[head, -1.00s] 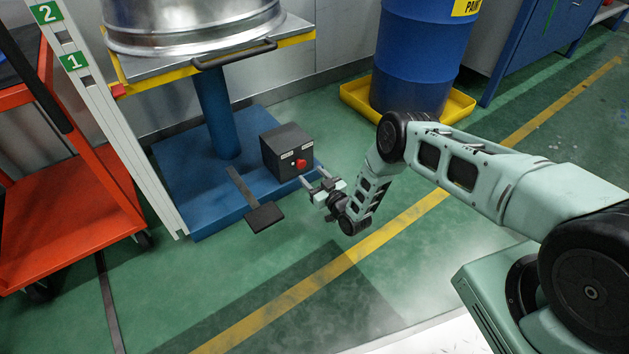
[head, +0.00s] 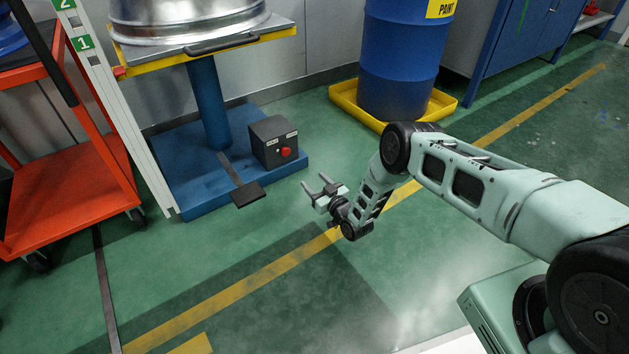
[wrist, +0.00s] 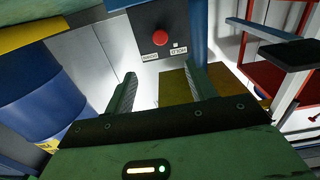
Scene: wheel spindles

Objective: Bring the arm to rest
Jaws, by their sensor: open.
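My gripper (head: 318,184) is open and empty in the head view, held above the green floor to the right of the blue pedestal base. In the wrist view its two fingers (wrist: 159,92) stand apart with nothing between them. Beyond them is a black control box (wrist: 158,40) with a red button (wrist: 160,38). In the head view the box (head: 272,141) sits on the blue base (head: 180,188), and the gripper is apart from it.
A silver wheel (head: 190,22) lies on the yellow-edged pedestal table. A black pedal (head: 248,194) is in front of the base. An orange cart (head: 70,203) stands left. A blue drum (head: 405,60) stands in a yellow tray (head: 345,100).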

